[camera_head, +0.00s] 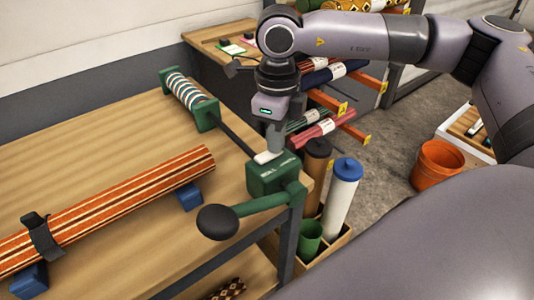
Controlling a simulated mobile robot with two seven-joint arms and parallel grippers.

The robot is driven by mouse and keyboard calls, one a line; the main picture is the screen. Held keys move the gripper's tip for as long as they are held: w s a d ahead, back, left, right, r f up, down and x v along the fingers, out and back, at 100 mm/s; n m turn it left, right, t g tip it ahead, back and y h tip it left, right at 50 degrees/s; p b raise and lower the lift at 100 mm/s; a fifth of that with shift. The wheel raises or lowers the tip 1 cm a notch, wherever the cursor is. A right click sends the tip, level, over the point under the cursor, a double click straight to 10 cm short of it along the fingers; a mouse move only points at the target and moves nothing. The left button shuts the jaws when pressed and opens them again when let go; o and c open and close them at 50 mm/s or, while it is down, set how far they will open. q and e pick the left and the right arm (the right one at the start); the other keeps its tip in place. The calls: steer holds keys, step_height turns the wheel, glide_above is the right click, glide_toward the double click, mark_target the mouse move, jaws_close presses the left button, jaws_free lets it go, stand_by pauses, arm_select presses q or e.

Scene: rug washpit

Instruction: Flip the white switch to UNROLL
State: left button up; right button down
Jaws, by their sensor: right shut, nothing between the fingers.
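The white switch (264,157) sits on top of the green box (268,181) at the table's right corner. Lettering shows on the box, too small to read fully. My right gripper (272,151) is shut, pointing down right at the switch; its fingertips look to be at or just above it, and I cannot tell if they touch. The fingertips partly cover the switch, so its position is unclear. A green crank arm with a black knob (217,222) sticks out from the box. My left gripper is not in view.
A striped roller in a green frame (205,113) stands behind, joined by a dark rod. A rolled orange rug (120,205) lies on blue blocks on the table (85,146). Rolled rugs on orange rack arms, upright rolls (340,198) and an orange bucket (436,168) are to the right.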

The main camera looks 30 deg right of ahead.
steer(key=shift+f, duration=0.1)
steer(key=shift+r+p, duration=2.15)
steer(key=shift+r, duration=1.3)
